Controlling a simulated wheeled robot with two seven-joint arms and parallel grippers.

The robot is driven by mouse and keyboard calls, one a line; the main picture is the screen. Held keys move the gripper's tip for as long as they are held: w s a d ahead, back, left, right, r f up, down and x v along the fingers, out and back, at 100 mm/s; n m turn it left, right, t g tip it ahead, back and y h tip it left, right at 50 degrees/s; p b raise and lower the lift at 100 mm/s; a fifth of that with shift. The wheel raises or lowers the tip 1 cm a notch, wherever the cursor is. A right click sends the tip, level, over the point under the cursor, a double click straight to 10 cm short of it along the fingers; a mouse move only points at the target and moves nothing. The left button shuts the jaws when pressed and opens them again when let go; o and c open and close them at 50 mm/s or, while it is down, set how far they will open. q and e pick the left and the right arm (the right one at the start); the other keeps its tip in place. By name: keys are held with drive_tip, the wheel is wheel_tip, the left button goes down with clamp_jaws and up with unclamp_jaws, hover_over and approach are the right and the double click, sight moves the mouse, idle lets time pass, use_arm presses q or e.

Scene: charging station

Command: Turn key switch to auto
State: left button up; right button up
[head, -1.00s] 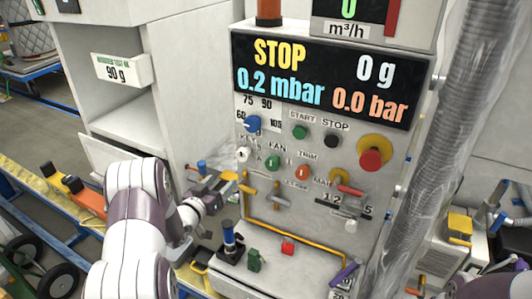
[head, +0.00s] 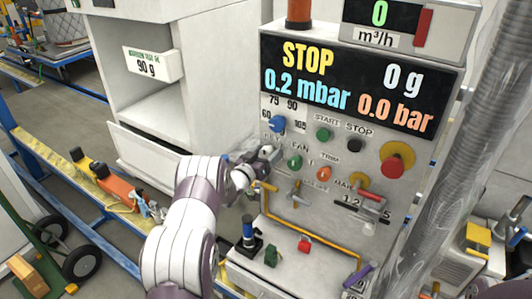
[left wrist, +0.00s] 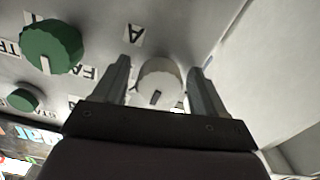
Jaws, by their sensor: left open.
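The key switch (left wrist: 160,80) is a pale round knob with a dark slot on the panel, seen in the left wrist view. My left gripper (left wrist: 158,78) is open, with one finger on each side of the switch. I cannot tell whether the fingers touch it. A label with the letter A (left wrist: 135,34) is beside the switch. My right gripper is out of view.
The green fan knob (head: 295,162) is just right of my left gripper; it also shows in the left wrist view (left wrist: 52,46). The blue knob (head: 277,124) is above. The control panel (head: 330,215) also carries a yellow pipe (head: 310,236) and a red emergency button (head: 393,166).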

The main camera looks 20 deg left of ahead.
use_arm(q)
drive_tip(key=c, duration=1)
drive_tip(key=shift+f+m+b, duration=0.15)
drive_tip(key=shift+m+b, duration=0.15)
drive_tip(key=shift+b, duration=0.4)
drive_tip(key=shift+c, duration=0.2)
drive_tip(key=m+b, duration=0.3)
drive_tip(key=b, duration=0.1)
drive_tip(key=m+b, duration=0.3)
drive_tip(key=b, duration=0.2)
drive_tip(key=m+b, duration=0.3)
drive_tip(key=b, duration=0.1)
drive_tip(key=shift+f, duration=0.25)
drive_tip(key=m+b, duration=1)
drive_tip(key=b, duration=0.2)
drive_tip(key=shift+b, duration=0.4)
drive_tip(key=shift+r+m+b, duration=0.15)
drive_tip(key=shift+m+b, duration=0.65)
drive_tip(key=shift+m, duration=0.3)
drive_tip(key=shift+r+m+b, duration=0.1)
drive_tip(key=shift+m+b, duration=0.7)
drive_tip(key=shift+m, duration=0.3)
